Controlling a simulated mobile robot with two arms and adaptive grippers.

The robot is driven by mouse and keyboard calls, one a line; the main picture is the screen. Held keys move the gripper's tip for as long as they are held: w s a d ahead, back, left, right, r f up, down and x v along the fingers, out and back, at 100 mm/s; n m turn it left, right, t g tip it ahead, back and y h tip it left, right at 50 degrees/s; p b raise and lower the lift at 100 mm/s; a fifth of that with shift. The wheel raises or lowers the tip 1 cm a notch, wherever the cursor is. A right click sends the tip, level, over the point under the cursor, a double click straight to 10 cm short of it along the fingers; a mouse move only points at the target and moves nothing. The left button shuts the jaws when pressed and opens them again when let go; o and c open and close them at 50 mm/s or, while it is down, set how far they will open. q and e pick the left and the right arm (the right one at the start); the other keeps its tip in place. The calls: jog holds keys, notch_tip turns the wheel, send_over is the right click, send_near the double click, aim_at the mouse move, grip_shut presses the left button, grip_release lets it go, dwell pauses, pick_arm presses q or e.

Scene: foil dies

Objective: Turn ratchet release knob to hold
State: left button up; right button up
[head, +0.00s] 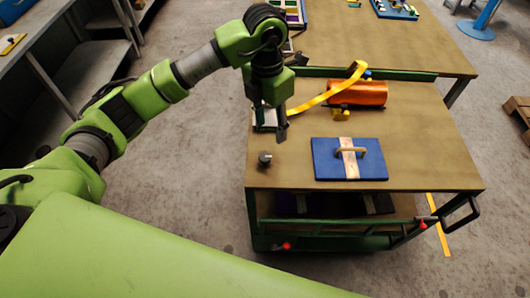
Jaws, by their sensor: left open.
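A small dark grey knob-like piece (265,160) stands near the left edge of the cart top (415,150). A small yellow piece (341,115) sits in front of an orange cylinder (357,93). I cannot tell for sure which of these is the ratchet release knob, and no hold marking is readable. My left gripper (282,133) points down over the left part of the cart, behind the dark piece in the picture and apart from it. It holds nothing that I can see; its fingers are small and dark here. My right gripper is out of view.
A yellow strap (322,98) arcs left of the orange cylinder. A blue board (325,160) with a wooden handle lies at the cart's front middle. A white-and-green item (265,118) is partly hidden behind my left gripper. A second table (400,50) stands behind the cart.

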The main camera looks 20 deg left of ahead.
pick_arm(q)
jog(key=a, duration=0.1)
jog(key=p, duration=0.4)
send_near(265, 156)
jog(key=shift+y, duration=0.3)
jog(key=f, duration=0.7)
jog(key=shift+s+d+f, duration=0.15)
jog(key=shift+d, duration=0.1)
jog(key=shift+f, duration=0.75)
jog(key=c, duration=1.1)
